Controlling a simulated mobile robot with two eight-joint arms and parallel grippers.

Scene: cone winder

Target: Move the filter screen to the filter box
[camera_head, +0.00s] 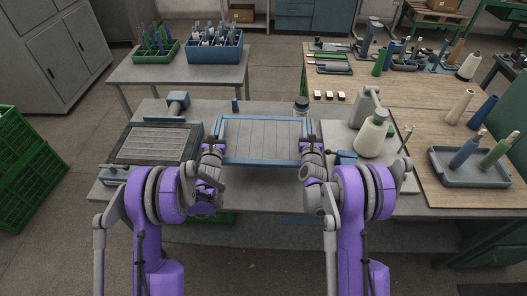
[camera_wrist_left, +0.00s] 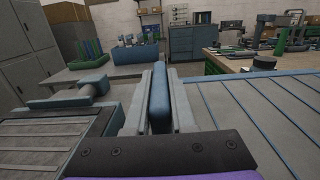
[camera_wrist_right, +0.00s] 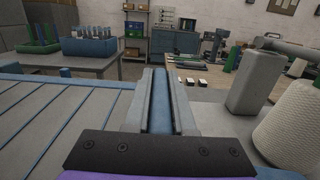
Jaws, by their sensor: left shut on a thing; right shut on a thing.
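The filter screen (camera_head: 263,136) is a pale slatted panel with a blue frame, level in front of me at mid-bench. My left gripper (camera_head: 213,150) is shut on its left frame bar, which shows between the fingers in the left wrist view (camera_wrist_left: 159,95). My right gripper (camera_head: 311,150) is shut on the right frame bar, also seen in the right wrist view (camera_wrist_right: 160,100). I cannot tell whether the screen touches the bench. The likely filter box (camera_head: 127,145), a dark-rimmed box with a slatted inside, is left of the screen; its right side is partly hidden by my left gripper.
A grey-blue motor-like part (camera_head: 178,101) stands behind the box. A dark-lidded jar (camera_head: 301,106) stands behind the screen's right corner. A large white yarn cone (camera_head: 371,136) is right of my right gripper. A tray with bobbins (camera_head: 440,178) lies further right.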

